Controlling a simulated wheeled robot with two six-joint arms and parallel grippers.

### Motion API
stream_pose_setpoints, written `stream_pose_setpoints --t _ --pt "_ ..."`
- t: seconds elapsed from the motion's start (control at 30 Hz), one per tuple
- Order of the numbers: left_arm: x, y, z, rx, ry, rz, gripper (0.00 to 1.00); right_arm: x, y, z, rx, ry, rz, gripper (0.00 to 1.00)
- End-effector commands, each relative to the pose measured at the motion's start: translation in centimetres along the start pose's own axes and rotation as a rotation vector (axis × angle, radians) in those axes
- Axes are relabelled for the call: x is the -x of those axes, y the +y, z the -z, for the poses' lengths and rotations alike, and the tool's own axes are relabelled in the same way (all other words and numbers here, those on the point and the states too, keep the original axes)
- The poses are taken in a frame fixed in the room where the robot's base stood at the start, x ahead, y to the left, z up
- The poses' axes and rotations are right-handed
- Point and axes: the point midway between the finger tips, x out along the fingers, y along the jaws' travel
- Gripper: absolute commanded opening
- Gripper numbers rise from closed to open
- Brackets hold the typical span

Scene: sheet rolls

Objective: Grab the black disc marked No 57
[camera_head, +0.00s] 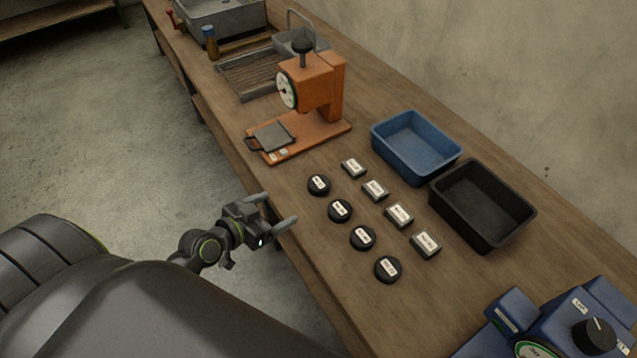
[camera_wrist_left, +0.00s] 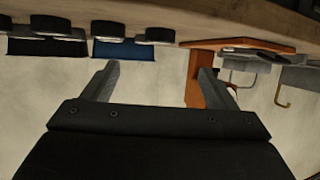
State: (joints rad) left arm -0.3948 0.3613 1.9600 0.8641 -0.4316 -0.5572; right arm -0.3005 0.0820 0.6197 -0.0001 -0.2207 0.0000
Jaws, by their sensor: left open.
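Several black discs with white labels stand in a row on the wooden table: one at the back (camera_head: 319,185), two in the middle (camera_head: 340,210) (camera_head: 362,237) and one at the front (camera_head: 388,269). The label print is too small to read, so I cannot tell which is No 57. My left gripper (camera_head: 277,211) is open and empty at the table's near edge, left of the discs and apart from them. In the left wrist view, which looks upside down, the open fingers (camera_wrist_left: 158,70) show with discs (camera_wrist_left: 107,30) beyond. My right gripper is not in view.
Several grey labelled blocks (camera_head: 399,215) form a row right of the discs. Behind them stand a blue bin (camera_head: 417,172) and a black bin (camera_head: 437,203). An orange press (camera_head: 318,90) stands farther back. A blue device (camera_head: 570,325) is at front right.

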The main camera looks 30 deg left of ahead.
Motion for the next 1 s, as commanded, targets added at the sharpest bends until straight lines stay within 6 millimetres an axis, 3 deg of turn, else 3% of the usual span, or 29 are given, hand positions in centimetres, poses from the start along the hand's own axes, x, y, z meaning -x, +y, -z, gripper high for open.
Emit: stream_pose_setpoints --t 0.1,0.4,0.77,1.0 --pt "-2.5 0.0 0.2 0.003 0.001 0.000 0.80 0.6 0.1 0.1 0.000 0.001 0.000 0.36" --pt "-7.5 0.0 0.1 0.002 0.000 0.001 0.80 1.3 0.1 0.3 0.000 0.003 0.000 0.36" --pt "-9.8 0.0 0.2 0.001 -0.001 0.000 0.80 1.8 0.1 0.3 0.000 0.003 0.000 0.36" --pt "-12.7 0.0 0.5 0.002 -0.001 0.000 0.80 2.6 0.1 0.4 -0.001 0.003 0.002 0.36"
